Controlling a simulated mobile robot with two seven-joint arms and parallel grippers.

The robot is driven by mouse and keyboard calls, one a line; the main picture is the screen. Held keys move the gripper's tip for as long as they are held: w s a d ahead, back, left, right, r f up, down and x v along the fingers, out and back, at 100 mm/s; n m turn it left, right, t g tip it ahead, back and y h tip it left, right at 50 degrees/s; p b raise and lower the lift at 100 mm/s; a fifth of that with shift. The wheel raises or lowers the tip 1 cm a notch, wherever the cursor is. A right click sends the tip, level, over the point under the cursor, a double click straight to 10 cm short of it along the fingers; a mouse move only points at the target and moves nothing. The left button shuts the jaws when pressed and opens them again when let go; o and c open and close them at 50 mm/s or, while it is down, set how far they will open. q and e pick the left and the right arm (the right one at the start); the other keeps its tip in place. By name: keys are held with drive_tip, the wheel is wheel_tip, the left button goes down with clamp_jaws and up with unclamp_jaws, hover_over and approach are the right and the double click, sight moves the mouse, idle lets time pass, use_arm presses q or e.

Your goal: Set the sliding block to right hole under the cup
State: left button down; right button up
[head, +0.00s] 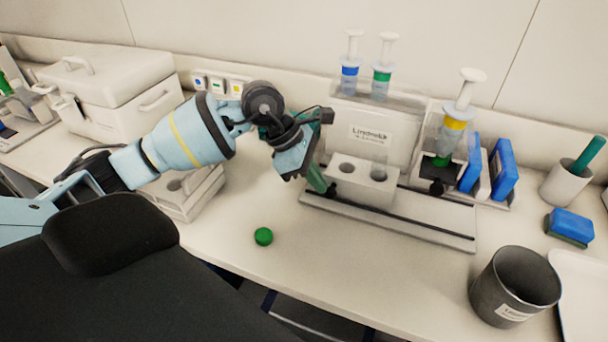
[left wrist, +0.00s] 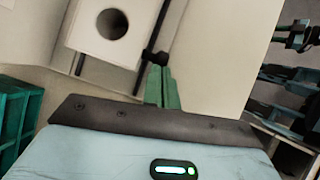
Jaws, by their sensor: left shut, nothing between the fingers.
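The white sliding block (head: 360,186) with two round holes in its top sits on a long grey rail (head: 420,226). It also shows in the left wrist view (left wrist: 82,38), where one hole is visible. A small black knob (left wrist: 155,58) is beside the block. My left gripper (head: 326,187) is at the block's left end, its green fingers closed together, pointing down close to the knob. In the left wrist view the fingertips (left wrist: 160,75) hold nothing; contact with the knob is unclear. A dark grey cup (head: 512,284) stands at front right, apart from the rail. My right gripper is not visible.
Behind the block stands a labelled white housing (head: 372,137) with blue-banded and green-banded syringes. A yellow-banded syringe (head: 458,118) is to its right, near blue blocks (head: 503,168). A green cap (head: 263,236) lies on the table. The table in front of the rail is mostly clear.

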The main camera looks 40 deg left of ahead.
use_arm(q)
drive_tip(key=d, duration=0.3)
drive_tip(key=w+d, duration=0.1)
drive_tip(key=d, duration=0.2)
drive_tip(key=w+d, duration=0.1)
drive_tip(key=d, duration=0.2)
drive_tip(key=shift+w+d, duration=0.1)
drive_tip(key=shift+d, duration=0.2)
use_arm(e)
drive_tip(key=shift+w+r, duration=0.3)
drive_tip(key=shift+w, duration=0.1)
use_arm(q)
drive_tip(key=shift+a+r, duration=0.1)
